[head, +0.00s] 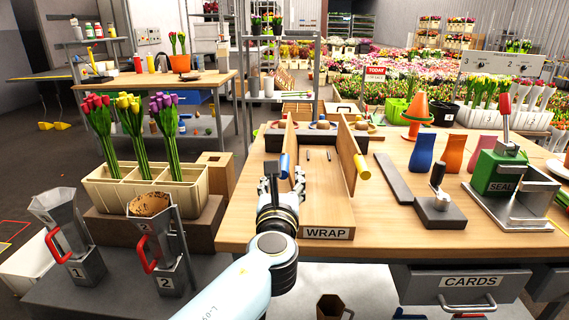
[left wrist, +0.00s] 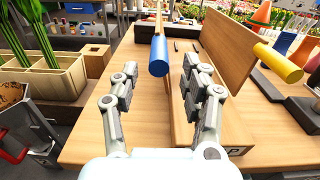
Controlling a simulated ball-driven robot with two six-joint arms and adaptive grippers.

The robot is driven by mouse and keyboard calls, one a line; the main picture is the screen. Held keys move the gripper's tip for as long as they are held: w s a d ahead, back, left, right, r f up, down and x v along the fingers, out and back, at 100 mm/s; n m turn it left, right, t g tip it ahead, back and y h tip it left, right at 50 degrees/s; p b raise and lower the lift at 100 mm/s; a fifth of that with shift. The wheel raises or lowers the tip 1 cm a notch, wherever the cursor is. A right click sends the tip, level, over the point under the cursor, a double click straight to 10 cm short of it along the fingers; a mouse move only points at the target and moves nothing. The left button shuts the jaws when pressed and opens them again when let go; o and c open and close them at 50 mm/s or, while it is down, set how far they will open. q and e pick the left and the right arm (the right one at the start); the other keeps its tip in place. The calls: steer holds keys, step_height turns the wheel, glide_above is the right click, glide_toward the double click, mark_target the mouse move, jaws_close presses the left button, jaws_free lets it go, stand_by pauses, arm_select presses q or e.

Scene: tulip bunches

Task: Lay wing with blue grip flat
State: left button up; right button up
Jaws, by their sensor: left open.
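The wing with the blue grip (head: 290,137) stands upright at the left side of the WRAP station, seen nearly edge-on. Its blue grip (head: 284,166) points toward me. In the left wrist view the blue grip (left wrist: 159,55) lies between the fingertips, with no clear contact. My left gripper (head: 282,181) is open in front of the blue grip, its fingers spread to either side. It also shows in the left wrist view (left wrist: 160,72). A second upright wing (head: 347,150) with a yellow grip (head: 362,167) stands to the right. My right gripper is out of view.
The WRAP board (head: 326,212) lies between the wings. A grey slab (head: 393,178), a stamp (head: 439,208) and a green SEAL press (head: 498,172) stand to the right. A tulip planter (head: 140,190) and two metal jugs are on the left.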

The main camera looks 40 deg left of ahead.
mark_target(284, 165)
arm_select(q)
steer(key=x, duration=0.7)
steer(key=shift+a, duration=0.2)
jaws_close()
